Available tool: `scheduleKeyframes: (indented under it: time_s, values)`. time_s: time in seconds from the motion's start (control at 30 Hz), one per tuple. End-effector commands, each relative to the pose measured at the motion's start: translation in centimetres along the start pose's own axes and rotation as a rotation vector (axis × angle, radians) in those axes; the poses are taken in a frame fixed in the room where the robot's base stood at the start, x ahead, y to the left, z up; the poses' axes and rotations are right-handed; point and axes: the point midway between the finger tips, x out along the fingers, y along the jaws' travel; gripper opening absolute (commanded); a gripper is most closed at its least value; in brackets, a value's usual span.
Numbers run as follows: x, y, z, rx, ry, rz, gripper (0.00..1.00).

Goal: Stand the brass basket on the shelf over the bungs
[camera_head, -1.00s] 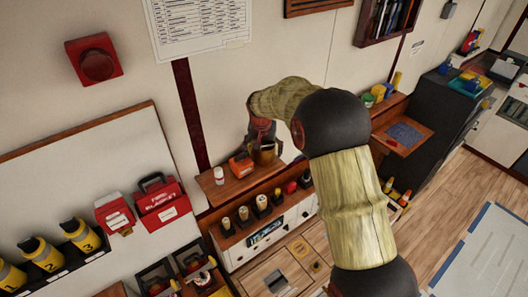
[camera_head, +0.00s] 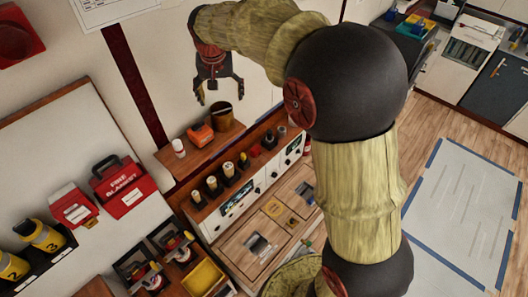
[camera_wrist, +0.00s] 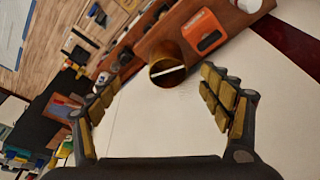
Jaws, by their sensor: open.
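The brass basket (camera_head: 221,115) stands upright on the small wooden shelf (camera_head: 172,156), toward its right end. The wrist view shows the basket (camera_wrist: 166,70) from above, with a pale bar across its mouth. My gripper (camera_head: 219,100) is open and empty, its fingers above and slightly left of the basket in the head view. In the wrist view the basket lies beyond the fingertips, between their lines, and apart from them. Several bungs (camera_head: 228,169) stand in dark holders on the ledge below the shelf.
An orange case (camera_head: 201,134) and a white bottle (camera_head: 178,147) share the shelf, left of the basket. The pale wall beside my gripper is close.

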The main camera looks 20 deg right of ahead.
Motion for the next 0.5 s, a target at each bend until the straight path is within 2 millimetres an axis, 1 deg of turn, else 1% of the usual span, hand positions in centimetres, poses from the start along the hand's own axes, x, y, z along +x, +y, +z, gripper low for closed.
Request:
scheduleKeyframes:
  time_s: [0.03, 0.2, 0.33, 0.47, 0.5]
  values:
    - [-1.9, 0.8, 1.2, -0.012, 0.013, -0.01, 0.79]
    - [-6.5, 3.4, 5.8, -0.068, 0.044, -0.036, 0.79]
    - [-9.2, 5.3, 9.8, -0.111, 0.069, -0.055, 0.79]
    - [-11.2, 7.2, 14.0, -0.153, 0.096, -0.072, 0.79]
    - [-11.6, 7.8, 15.3, -0.166, 0.104, -0.076, 0.79]
